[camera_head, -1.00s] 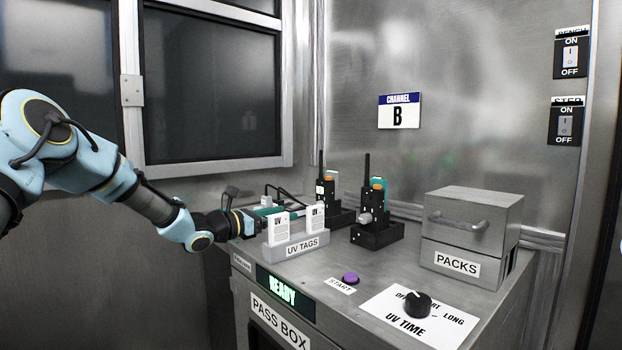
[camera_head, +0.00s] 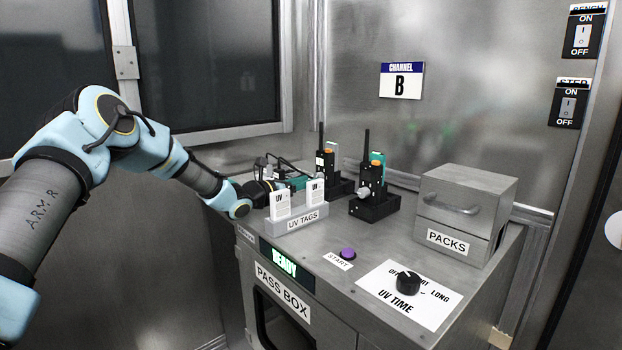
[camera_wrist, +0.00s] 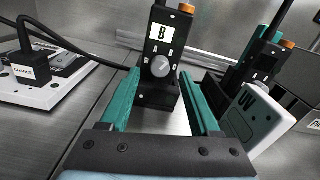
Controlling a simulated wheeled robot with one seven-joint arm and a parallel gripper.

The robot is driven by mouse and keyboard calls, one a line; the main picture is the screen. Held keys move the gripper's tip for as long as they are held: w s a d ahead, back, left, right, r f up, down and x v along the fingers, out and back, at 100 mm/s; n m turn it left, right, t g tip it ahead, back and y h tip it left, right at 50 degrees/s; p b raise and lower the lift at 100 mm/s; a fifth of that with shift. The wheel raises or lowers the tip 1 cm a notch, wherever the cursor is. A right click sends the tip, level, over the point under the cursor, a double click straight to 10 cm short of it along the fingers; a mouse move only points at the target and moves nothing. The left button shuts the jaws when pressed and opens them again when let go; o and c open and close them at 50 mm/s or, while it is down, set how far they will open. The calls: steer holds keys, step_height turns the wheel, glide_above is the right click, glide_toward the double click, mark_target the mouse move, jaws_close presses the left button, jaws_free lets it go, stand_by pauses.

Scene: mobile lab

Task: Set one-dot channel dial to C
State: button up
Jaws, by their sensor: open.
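In the wrist view a black radio (camera_wrist: 172,35) with a white "B" label stands upright ahead of my gripper. Its round grey dial (camera_wrist: 160,66) has small marks above it. My gripper (camera_wrist: 160,75) is open, with one teal finger on each side of the dial; I cannot tell whether they reach it. In the head view this looks like the rear radio (camera_head: 328,165), partly hidden by the tags. A second radio (camera_head: 374,183) with a grey knob stands to its right. A wall sign (camera_head: 401,81) reads "CHANNEL B".
The UV tags holder (camera_head: 297,221) with white tags stands close beside my gripper; one tag (camera_wrist: 258,115) is near the right finger. A white device with a cable (camera_wrist: 50,80) lies left. The packs box (camera_head: 467,208), start button (camera_head: 347,253) and UV time dial (camera_head: 408,283) are farther right.

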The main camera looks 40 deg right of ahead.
steer(key=shift+d, duration=1)
jaws_close()
